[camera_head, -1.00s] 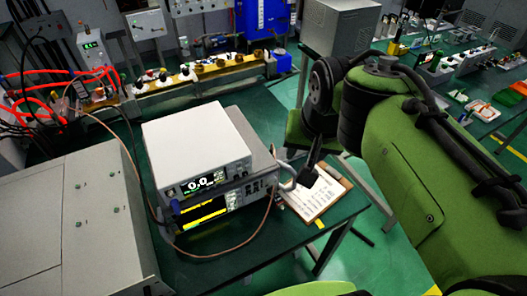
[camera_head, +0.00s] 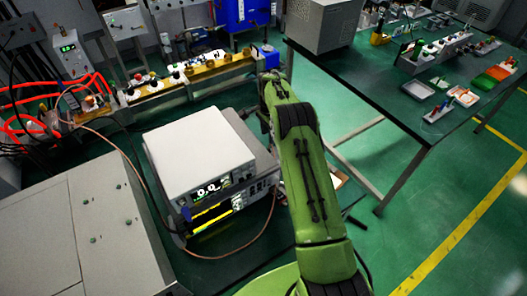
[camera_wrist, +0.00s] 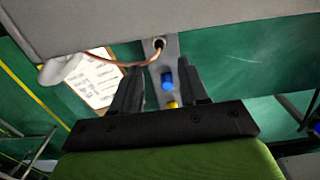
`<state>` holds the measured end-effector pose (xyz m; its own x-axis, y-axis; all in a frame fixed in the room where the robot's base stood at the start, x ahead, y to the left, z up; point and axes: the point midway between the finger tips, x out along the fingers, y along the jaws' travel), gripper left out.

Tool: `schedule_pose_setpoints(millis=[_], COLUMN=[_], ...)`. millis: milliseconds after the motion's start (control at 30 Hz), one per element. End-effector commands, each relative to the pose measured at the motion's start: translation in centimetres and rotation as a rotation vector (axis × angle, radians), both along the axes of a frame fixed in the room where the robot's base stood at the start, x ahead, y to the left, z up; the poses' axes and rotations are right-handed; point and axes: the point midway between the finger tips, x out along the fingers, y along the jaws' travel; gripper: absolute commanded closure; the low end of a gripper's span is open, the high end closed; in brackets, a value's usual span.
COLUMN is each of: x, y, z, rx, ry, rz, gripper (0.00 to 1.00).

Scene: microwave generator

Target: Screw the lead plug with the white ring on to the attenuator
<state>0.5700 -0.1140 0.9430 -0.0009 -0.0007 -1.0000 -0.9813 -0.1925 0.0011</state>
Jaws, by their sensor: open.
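In the wrist view my gripper (camera_wrist: 160,88) is open, with its two black fingers apart. Between and beyond the fingers is a grey bracket (camera_wrist: 155,75) with a blue knob (camera_wrist: 167,81) and a yellow one (camera_wrist: 172,104). A copper-coloured lead (camera_wrist: 125,62) curves to a round fitting (camera_wrist: 158,44) on this bracket, beyond the fingertips. I cannot make out a white ring on its plug, nor tell which part is the attenuator. Nothing is visibly gripped. In the head view my green arm hides the gripper.
A stacked pair of instruments (camera_head: 195,155) stands on the green bench, with a copper lead (camera_head: 245,242) looping in front. A large grey cabinet (camera_head: 95,215) is at left. A rail of fittings (camera_head: 190,75) lies behind. A clipboard (camera_wrist: 95,80) lies below the gripper.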

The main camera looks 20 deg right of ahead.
Motion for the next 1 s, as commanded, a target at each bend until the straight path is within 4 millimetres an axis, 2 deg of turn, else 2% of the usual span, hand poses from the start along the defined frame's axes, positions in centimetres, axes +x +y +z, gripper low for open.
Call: schedule_pose_setpoints(millis=[333,467,1000], x=[0.0,0.0,0.0], y=[0.0,0.0,0.0], z=[-0.3,-1.0,-8.6], rx=[0.0,0.0,0.001], ry=[0.001,0.002,0.0], rz=[-0.002,-0.002,-0.001], gripper=[0.56,0.56,0.56])
